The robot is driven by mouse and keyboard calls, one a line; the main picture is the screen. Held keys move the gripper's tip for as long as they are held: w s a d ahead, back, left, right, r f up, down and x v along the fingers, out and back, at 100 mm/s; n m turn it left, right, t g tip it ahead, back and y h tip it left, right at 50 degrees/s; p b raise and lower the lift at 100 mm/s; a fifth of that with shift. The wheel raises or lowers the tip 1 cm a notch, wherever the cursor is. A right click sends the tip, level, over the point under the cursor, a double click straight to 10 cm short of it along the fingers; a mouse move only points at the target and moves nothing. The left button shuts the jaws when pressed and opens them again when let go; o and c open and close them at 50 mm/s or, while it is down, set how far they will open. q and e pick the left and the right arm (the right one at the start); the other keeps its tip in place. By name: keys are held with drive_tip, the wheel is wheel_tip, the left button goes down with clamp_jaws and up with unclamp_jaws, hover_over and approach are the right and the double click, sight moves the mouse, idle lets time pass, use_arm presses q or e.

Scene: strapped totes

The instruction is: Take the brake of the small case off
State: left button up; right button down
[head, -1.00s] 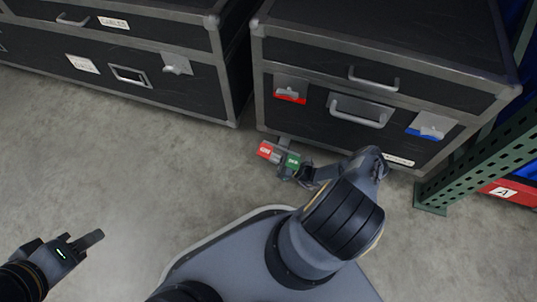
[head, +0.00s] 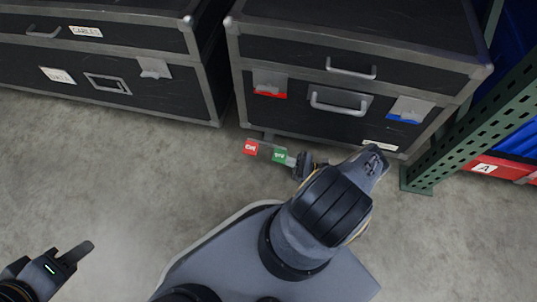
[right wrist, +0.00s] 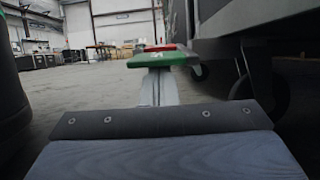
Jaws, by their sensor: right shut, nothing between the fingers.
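The small case (head: 350,75) is the black, silver-edged case on the right in the head view. A brake pedal with a red plate (head: 250,147) and a green plate (head: 279,156) sticks out low at its front left. The green plate also shows in the right wrist view (right wrist: 157,59), with the red behind it. My right gripper (head: 294,161) is shut and empty, its tip at the right of the green plate. I cannot tell whether they touch. My left gripper (head: 82,250) is over bare floor, far from the case; only one finger shows clearly.
A long black case (head: 110,55) stands at the left, with a narrow gap to the small case. A green perforated rack post (head: 450,145) stands close at the right, with a red bin marked A (head: 490,168) beyond. The floor (head: 130,165) in front is clear.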

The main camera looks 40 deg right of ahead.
drive_tip(key=s+d, duration=0.2)
drive_tip(key=shift+s+d, duration=0.15)
drive_tip(key=shift+s, duration=0.15)
idle(0.5)
